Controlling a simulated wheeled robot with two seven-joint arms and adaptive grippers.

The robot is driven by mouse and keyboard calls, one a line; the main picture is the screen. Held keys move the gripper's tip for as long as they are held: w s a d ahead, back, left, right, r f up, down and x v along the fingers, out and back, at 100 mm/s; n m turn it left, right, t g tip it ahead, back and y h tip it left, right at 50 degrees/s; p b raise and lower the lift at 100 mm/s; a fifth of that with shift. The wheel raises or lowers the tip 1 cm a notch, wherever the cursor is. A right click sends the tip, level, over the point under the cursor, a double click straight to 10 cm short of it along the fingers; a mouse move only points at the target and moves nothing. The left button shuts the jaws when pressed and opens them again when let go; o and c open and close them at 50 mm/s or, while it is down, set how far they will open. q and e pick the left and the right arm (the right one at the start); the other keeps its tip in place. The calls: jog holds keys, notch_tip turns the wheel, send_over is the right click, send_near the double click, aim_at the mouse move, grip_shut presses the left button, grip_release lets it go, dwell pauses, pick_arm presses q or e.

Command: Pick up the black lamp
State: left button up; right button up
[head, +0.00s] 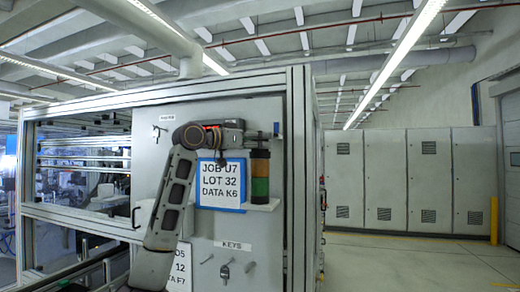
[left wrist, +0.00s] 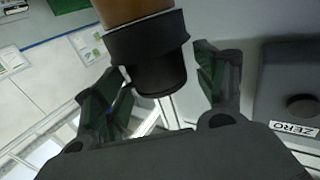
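The lamp (head: 260,172) is a stack light with a dark upper part and orange and green bands. It stands upright on a small white shelf on the cabinet front. In the left wrist view its black end (left wrist: 150,45) shows with a brownish-orange band, partly cut off by the frame. My left gripper (head: 262,136) is at the top of the lamp. In the left wrist view its fingers (left wrist: 160,92) are spread on either side of the black end, with a clear gap on the right; contact on the left cannot be told. My right gripper is not in view.
A blue-framed sign (head: 221,185) stands just left of the lamp. A hook panel labelled KEYS (head: 232,245) hangs below. A dark box labelled ZERO (left wrist: 290,85) is at the right of the left wrist view. Grey cabinets (head: 410,180) stand beyond open floor at right.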

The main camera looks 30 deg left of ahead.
pick_arm(q)
jog(key=c, duration=0.9)
jog(key=shift+r, duration=0.3)
jog(key=shift+c, duration=0.2)
jog(key=shift+r+p, duration=0.3)
jog(key=shift+r, duration=4.45)
